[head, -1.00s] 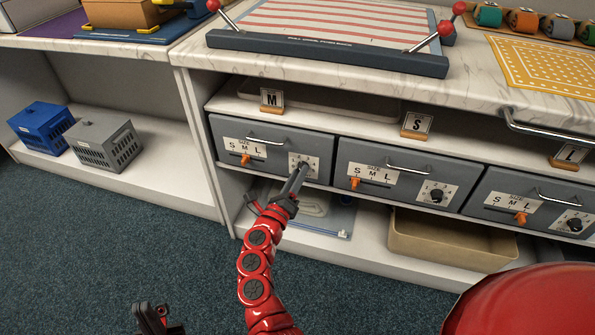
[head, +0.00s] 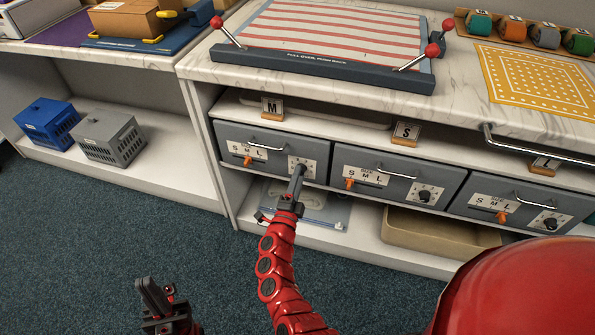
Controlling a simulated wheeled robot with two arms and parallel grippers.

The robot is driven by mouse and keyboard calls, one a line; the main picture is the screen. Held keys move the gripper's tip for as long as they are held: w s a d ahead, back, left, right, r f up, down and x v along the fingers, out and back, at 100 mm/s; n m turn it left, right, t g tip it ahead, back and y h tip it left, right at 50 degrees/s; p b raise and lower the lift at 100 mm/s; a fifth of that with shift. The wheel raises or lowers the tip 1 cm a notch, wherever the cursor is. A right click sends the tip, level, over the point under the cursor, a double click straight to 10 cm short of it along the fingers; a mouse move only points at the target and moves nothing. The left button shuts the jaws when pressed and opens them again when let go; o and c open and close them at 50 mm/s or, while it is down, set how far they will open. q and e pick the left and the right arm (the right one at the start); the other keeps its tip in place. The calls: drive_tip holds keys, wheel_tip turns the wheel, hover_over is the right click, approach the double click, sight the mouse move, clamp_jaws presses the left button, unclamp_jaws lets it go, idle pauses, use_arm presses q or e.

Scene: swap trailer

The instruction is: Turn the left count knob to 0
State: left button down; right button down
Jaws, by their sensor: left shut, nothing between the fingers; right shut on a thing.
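The left drawer (head: 270,145) is grey, with a count plate (head: 313,168) on the right of its front. The left count knob sits on that plate and is hidden behind the fingertips of my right gripper (head: 299,175). This gripper is shut on the knob, and its red arm reaches up from below. The knob's pointer and setting cannot be read. My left gripper (head: 148,290) is shut and empty, low over the blue carpet and away from the drawers.
Middle (head: 390,190) and right (head: 505,212) drawers have black count knobs (head: 425,195). Orange size sliders (head: 248,161) and metal handles stick out from the fronts. A tan bin (head: 440,238) stands on the lower shelf. Blue (head: 45,122) and grey (head: 108,138) crates stand at left.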

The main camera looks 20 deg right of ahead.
drive_tip(key=shift+d+r+n+y+p, duration=0.1)
drive_tip(key=shift+n+y+p, duration=0.4)
drive_tip(key=shift+n+p, duration=1.55)
drive_tip(key=shift+d+r+n+y+p, duration=0.1)
drive_tip(key=shift+n+y+p, duration=0.4)
drive_tip(key=shift+n+p, duration=1.55)
drive_tip(key=shift+s+f+n+b, duration=0.1)
drive_tip(key=shift+n+b, duration=0.3)
drive_tip(key=shift+n, duration=0.1)
drive_tip(key=c, duration=0.5)
unclamp_jaws()
drive_tip(key=shift+c, duration=0.2)
drive_tip(key=shift+a, duration=0.1)
drive_tip(key=p+v, duration=0.1)
drive_tip(key=v, duration=1.6)
drive_tip(key=shift+s+f, duration=0.2)
drive_tip(key=shift+f, duration=0.2)
